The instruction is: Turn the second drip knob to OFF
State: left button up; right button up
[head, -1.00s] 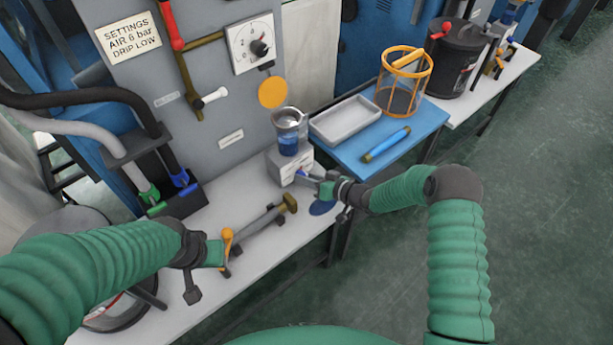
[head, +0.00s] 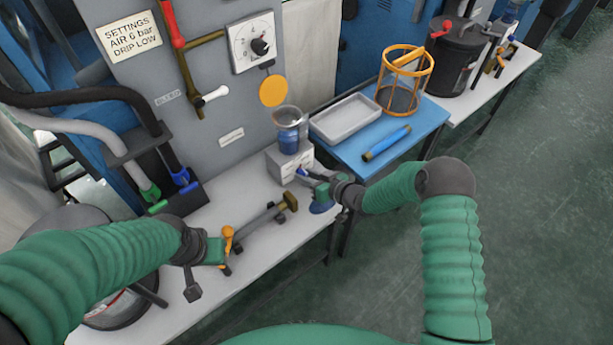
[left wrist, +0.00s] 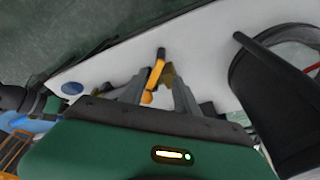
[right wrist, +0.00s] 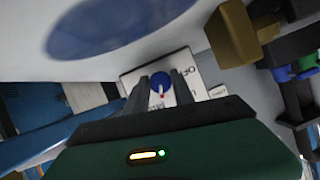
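A white box (head: 283,160) on the bench carries a small blue knob, which shows in the right wrist view (right wrist: 161,82) with a red and white pointer on its face. Printed lettering, partly readable as OFF, is on the plate beside the knob. My right gripper (head: 303,173) is at the box front, its fingers (right wrist: 161,85) on either side of the knob with small gaps visible. My left gripper (head: 224,250) is near an orange lever (head: 227,240), which shows between its spread fingers in the left wrist view (left wrist: 155,77). Whether those fingers touch it is unclear.
A clear cup with blue liquid (head: 288,135) stands on the box. A brass-ended fitting (head: 268,214) lies along the bench. A blue table (head: 345,152) to the right holds a white tray (head: 345,121) and an orange basket frame (head: 404,75). A dial panel (head: 252,42) is above.

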jog(key=o, duration=0.4)
jog(key=p+v, duration=0.2)
jog(key=v, duration=1.5)
jog(key=shift+f, duration=0.2)
